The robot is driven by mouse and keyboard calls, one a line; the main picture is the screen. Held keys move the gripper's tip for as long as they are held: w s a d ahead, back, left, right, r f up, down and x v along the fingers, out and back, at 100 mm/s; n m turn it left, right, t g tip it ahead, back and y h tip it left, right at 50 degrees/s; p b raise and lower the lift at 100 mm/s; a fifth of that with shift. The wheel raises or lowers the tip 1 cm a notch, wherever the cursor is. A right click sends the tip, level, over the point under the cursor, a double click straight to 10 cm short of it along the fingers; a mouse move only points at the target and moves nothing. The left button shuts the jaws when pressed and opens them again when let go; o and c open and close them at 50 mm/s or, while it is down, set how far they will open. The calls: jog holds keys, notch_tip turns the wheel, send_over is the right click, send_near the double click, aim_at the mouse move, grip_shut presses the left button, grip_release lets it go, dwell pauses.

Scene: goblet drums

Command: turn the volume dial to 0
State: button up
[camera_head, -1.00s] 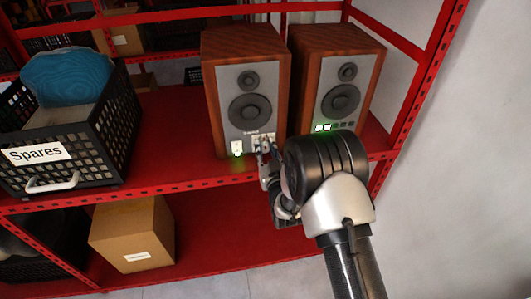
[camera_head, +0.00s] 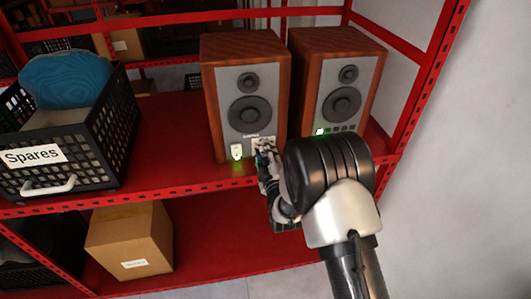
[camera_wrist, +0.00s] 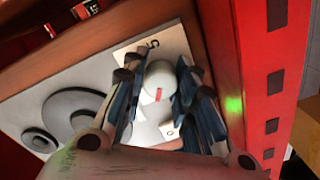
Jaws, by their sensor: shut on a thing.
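The volume dial (camera_wrist: 158,76) is a pale round knob with a red mark, on a white plate (camera_wrist: 135,55) on the front of the left speaker (camera_head: 223,95). In the wrist view the red mark lies on the lower part of the knob, on the side of a small label that looks like 0 (camera_wrist: 169,129). A 5 is printed at the plate's upper end. My gripper (camera_wrist: 155,82) is shut on the dial, one finger on each side. In the head view my gripper (camera_head: 265,155) is at the speaker's lower right front and hides most of the dial.
The right speaker (camera_head: 363,77) stands close by, with one green square (camera_head: 320,131) lit in its lower row. A black Spares crate (camera_head: 108,125) is on the left of the red shelf (camera_head: 165,150). A cardboard box (camera_head: 130,240) sits below. A red post (camera_head: 430,85) is at the right.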

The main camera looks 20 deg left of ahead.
jog(key=n, duration=0.8)
jog(key=shift+h, duration=0.3)
jog(key=shift+n, duration=0.4)
jog(key=o, duration=1.1)
jog(key=v, duration=1.2)
jog(key=shift+f, duration=0.1)
